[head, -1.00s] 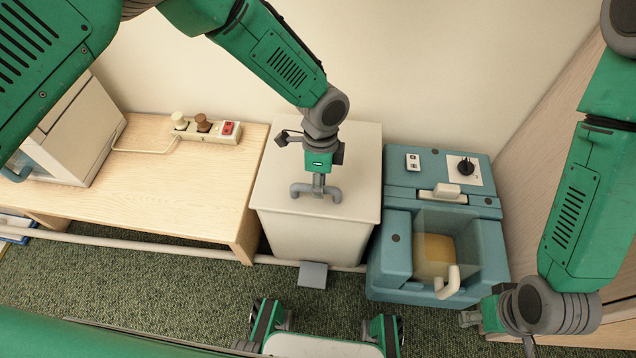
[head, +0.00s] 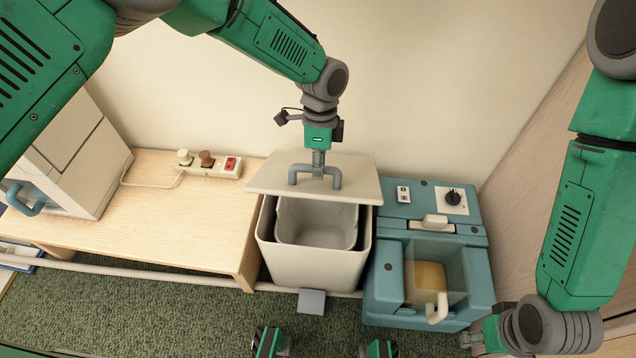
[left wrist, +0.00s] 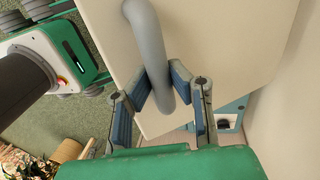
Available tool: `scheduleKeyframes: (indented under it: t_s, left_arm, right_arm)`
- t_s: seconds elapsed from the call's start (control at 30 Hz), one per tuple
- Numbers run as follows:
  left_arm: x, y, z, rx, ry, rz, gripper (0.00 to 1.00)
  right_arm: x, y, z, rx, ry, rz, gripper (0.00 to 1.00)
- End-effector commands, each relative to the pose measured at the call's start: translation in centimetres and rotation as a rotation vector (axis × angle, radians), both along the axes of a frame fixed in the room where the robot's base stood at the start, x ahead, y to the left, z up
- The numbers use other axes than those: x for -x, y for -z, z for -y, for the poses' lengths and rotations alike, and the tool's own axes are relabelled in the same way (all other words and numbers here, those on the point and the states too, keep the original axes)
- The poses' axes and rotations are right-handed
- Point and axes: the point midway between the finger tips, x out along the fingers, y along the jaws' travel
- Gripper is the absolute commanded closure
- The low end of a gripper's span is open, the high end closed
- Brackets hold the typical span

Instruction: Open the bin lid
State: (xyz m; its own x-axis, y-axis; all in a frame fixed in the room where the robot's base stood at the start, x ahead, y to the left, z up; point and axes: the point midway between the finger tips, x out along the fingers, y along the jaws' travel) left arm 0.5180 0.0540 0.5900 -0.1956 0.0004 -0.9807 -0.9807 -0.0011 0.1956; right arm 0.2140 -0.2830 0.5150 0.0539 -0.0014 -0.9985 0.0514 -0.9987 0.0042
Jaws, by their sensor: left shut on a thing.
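The bin (head: 300,266) is a cream box standing against the wall. Its cream lid (head: 358,187) is raised and tilted at the rear, and the grey inner bucket (head: 315,222) shows through the opening at the front. A grey bar handle (head: 335,182) is fixed on the lid. My left gripper (head: 318,171) is shut on this handle. In the left wrist view, the gripper's fingers (left wrist: 162,88) close around the grey handle (left wrist: 147,35) above the cream lid (left wrist: 215,60). My right gripper (head: 474,339) is low at the right, away from the bin, and its fingers are unclear.
A wooden bench (head: 200,220) with a power strip (head: 212,164) and a white cabinet-like appliance (head: 75,160) stands left of the bin. A blue-green machine (head: 386,268) stands close on the right. A grey pedal (head: 311,301) sits at the bin's front. Green carpet lies in front.

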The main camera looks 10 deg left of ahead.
Motion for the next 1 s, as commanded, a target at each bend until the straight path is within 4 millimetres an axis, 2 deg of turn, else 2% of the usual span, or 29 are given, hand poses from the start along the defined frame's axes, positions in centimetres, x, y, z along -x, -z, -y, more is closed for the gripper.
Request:
scheduleKeyframes:
  t_s: [0.03,0.2,0.73,0.77,0.8,0.83,1.0]
  left_arm:
    - [-1.1,-0.4,-0.5,-0.006,-0.007,0.015,1.00]
    - [-2.0,-1.2,-0.5,-0.006,-0.007,0.013,1.00]
    - [-2.3,-1.5,-0.5,-0.006,-0.005,0.010,1.00]
    - [-2.3,-1.5,-0.5,-0.006,-0.005,0.009,0.79]
    - [-2.3,-1.5,-0.5,-0.006,-0.005,0.008,0.65]
    - [-2.3,-1.5,-0.4,-0.006,-0.005,0.008,0.62]
    - [-2.1,-1.7,-0.2,-0.005,-0.003,0.008,0.62]
  right_arm:
    - [0.0,-0.1,0.0,0.000,0.000,0.000,0.60]
    - [0.0,-0.3,0.0,0.000,0.000,0.000,0.60]
    - [0.0,-0.3,0.0,0.000,0.000,0.000,0.60]
    - [0.0,-0.3,0.0,0.000,0.000,0.000,0.60]
    - [0.0,-0.3,0.0,0.000,0.000,0.000,0.60]
    - [0.0,-0.3,0.0,0.000,0.000,0.000,0.60]
    - [0.0,-0.3,0.0,0.000,0.000,0.000,0.60]
